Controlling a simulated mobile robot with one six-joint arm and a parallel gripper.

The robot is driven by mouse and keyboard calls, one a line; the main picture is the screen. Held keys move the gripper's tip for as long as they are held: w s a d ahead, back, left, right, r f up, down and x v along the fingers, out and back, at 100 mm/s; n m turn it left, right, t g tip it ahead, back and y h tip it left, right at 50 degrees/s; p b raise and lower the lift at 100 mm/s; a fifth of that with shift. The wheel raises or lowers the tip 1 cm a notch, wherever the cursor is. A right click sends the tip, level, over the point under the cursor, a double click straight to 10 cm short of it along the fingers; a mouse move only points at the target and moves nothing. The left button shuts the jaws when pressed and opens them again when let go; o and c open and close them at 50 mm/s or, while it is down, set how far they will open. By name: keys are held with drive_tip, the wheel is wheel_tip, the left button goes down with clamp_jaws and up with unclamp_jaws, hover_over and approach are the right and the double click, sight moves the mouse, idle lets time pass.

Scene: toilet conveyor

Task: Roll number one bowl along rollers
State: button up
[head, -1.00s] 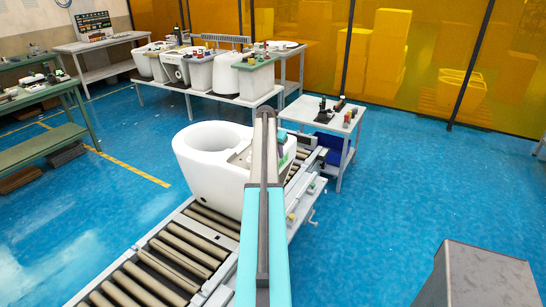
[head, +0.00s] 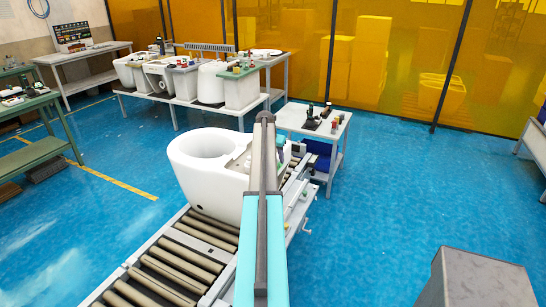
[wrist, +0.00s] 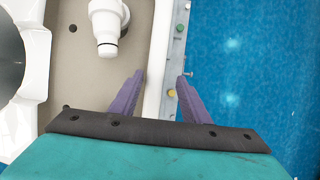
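The white toilet bowl (head: 198,180) sits upright on the roller conveyor (head: 165,262), its round opening to the left. In the wrist view, the bowl's white edge and tan rear surface (wrist: 75,85) show, with a white fitting (wrist: 107,28) standing on it. My gripper (wrist: 160,78) is open, its purple fingers pointing at the bowl's straight rear edge. One finger is over the tan surface and the other over the grey rail side. The white edge runs between them; I cannot tell whether they touch it. In the head view, my arm hides much of the gripper.
A small white table (head: 318,122) with tools stands beyond the conveyor's far end. A long table (head: 190,98) with several white ceramic pieces is behind. A grey box (head: 480,280) is at lower right.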

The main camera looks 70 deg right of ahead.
drive_tip(key=shift+w+a, duration=0.1)
drive_tip(key=shift+w, duration=0.3)
drive_tip(key=shift+a+r, duration=0.25)
drive_tip(key=shift+r, duration=0.2)
drive_tip(key=b+v, duration=0.3)
drive_tip(key=v, duration=0.9)
drive_tip(key=shift+s+r, duration=0.15)
drive_tip(key=shift+r, duration=0.15)
drive_tip(key=shift+s, duration=0.15)
drive_tip(key=s+r+p, duration=0.3)
drive_tip(key=s+p, duration=0.1)
drive_tip(key=s, duration=1.3)
drive_tip(key=shift+s+a+p, duration=0.3)
drive_tip(key=shift+s+p, duration=0.05)
drive_tip(key=shift+p, duration=0.05)
